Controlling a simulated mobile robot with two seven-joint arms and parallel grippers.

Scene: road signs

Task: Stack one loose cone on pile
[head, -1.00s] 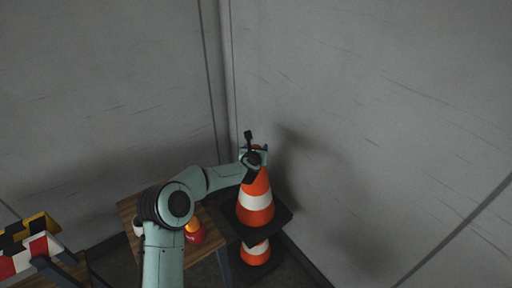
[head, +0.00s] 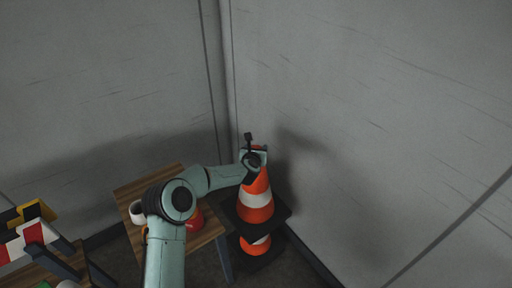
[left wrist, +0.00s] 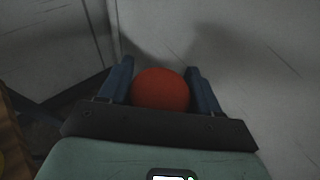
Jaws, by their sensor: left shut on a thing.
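An orange cone with a white band and a black square base (head: 256,200) is upright in the corner. My left gripper (head: 254,157) is shut on its top; the orange tip (left wrist: 160,88) shows between the two fingers in the left wrist view. A second orange and white cone (head: 256,246) stands directly below, on the floor. The held cone's base hides the lower cone's top, so I cannot tell whether the held cone rests on it or hangs just above. My right gripper is not in view.
A wooden table (head: 205,232) stands left of the cones, with a white mug (head: 137,211) and a red object (head: 195,220) partly behind my arm. A striped barrier (head: 28,238) is at the lower left. Grey walls close in behind and right of the cones.

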